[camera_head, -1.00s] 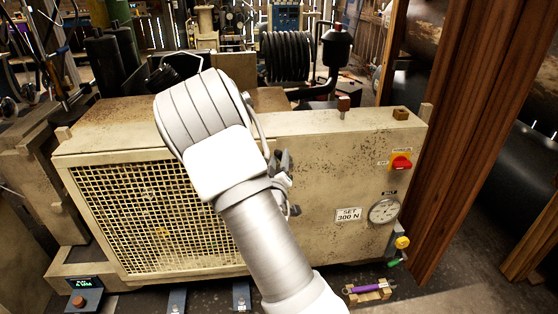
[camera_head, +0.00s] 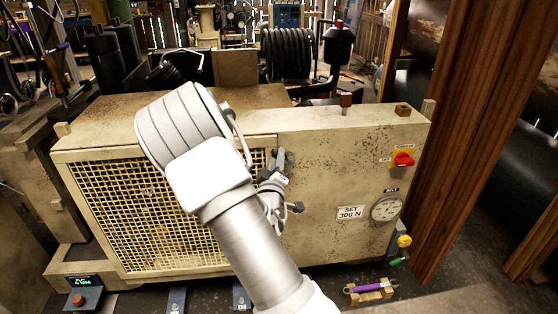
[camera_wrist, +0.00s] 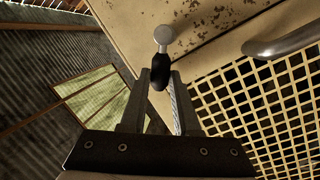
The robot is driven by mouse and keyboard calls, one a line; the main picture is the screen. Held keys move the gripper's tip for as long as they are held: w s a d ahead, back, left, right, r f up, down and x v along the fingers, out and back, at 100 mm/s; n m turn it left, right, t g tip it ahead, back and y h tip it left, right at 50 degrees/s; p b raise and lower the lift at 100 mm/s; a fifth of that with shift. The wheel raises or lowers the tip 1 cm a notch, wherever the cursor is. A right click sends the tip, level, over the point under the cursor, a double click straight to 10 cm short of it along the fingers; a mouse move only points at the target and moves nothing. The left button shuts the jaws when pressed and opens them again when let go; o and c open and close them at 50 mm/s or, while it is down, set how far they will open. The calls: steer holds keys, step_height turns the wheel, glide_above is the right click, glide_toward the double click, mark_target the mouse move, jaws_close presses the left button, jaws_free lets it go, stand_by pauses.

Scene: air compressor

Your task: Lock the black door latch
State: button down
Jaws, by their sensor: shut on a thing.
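The black door latch (camera_wrist: 161,74) is a short black grip on a metal stem with a round silver end, against the cream panel (camera_wrist: 170,15) in the wrist view. My gripper (camera_wrist: 160,80) has its two fingers on either side of the black grip, shut on it. In the head view my gripper (camera_head: 278,185) is at the panel by the right edge of the mesh door (camera_head: 130,215). The latch cannot be made out clearly there among the fingers. The mesh door looks flush with the cabinet front; my arm hides part of it.
A silver curved handle (camera_wrist: 280,42) is near the mesh in the wrist view. Right of my gripper, the cabinet front carries a red rotary switch (camera_head: 403,159), a gauge (camera_head: 386,208) and a "SET 300 N" label (camera_head: 350,213). A wooden post (camera_head: 465,130) stands at the right.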

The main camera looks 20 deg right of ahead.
steer(key=shift+w+a+f+n+t+y+b, duration=0.15)
steer(key=shift+f+n+t+b, duration=0.3)
steer(key=shift+n, duration=0.9)
steer(key=shift+s+a+f+n+t+y+b, duration=0.1)
steer(key=shift+f+n+t+b, duration=0.2)
steer(key=shift+f+n+b, duration=0.75)
steer(key=shift+w+a+f+n+t+y+b, duration=0.1)
steer(key=shift+a+f+n+t+y, duration=0.2)
steer(key=shift+n, duration=1.4)
steer(key=shift+d+r, duration=0.1)
steer(key=shift+d, duration=0.05)
steer(key=c, duration=0.7)
jaws_free()
steer(key=shift+o, duration=0.2)
steer(key=p+v, duration=0.5)
steer(key=v, duration=1.2)
